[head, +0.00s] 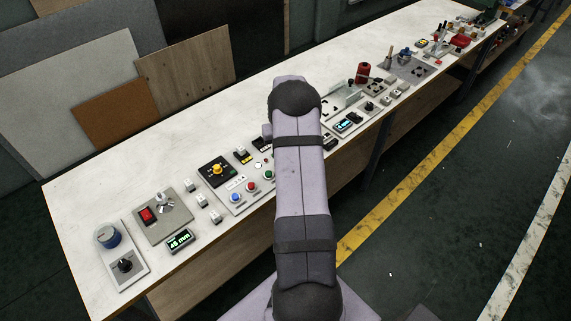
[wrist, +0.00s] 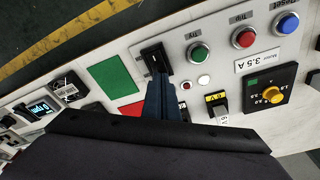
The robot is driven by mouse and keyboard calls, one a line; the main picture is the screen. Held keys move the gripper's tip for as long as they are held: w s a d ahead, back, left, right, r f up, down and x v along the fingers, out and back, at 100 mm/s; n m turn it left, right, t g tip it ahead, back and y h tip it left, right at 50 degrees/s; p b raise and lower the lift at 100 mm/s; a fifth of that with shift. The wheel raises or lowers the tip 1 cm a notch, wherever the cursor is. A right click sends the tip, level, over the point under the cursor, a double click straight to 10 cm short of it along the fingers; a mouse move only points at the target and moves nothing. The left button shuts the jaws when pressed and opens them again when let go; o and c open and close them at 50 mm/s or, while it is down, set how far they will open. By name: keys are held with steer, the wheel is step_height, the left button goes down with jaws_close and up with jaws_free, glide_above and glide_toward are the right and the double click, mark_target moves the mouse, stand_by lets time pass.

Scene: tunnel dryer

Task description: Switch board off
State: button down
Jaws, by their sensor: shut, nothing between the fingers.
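A pale control board (wrist: 215,60) fills much of the wrist view, with a black switch (wrist: 155,58) on it. My gripper (wrist: 161,88) is shut and empty, its dark blue fingers pointing at the switch. The tips are at or just over the near side of the switch; I cannot tell if they touch it. A green square (wrist: 112,74) and a partly covered red square (wrist: 130,110) lie left of the fingers. In the head view the board (head: 240,208) is partly hidden by my arm, which also hides my gripper.
Green (wrist: 199,53), red (wrist: 244,37) and blue (wrist: 287,22) buttons are right of the switch. A black box with a yellow knob (wrist: 271,95) and a small black-and-yellow switch (wrist: 218,105) are near. More devices line the long white bench (head: 110,190).

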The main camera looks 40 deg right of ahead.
steer(key=shift+f+b, duration=0.55)
steer(key=shift+f, duration=0.25)
stand_by(0.5)
steer(key=shift+r, duration=0.1)
step_height(320, 180, up, 7)
steer(key=p, duration=0.4)
steer(key=shift+p, duration=0.3)
stand_by(0.7)
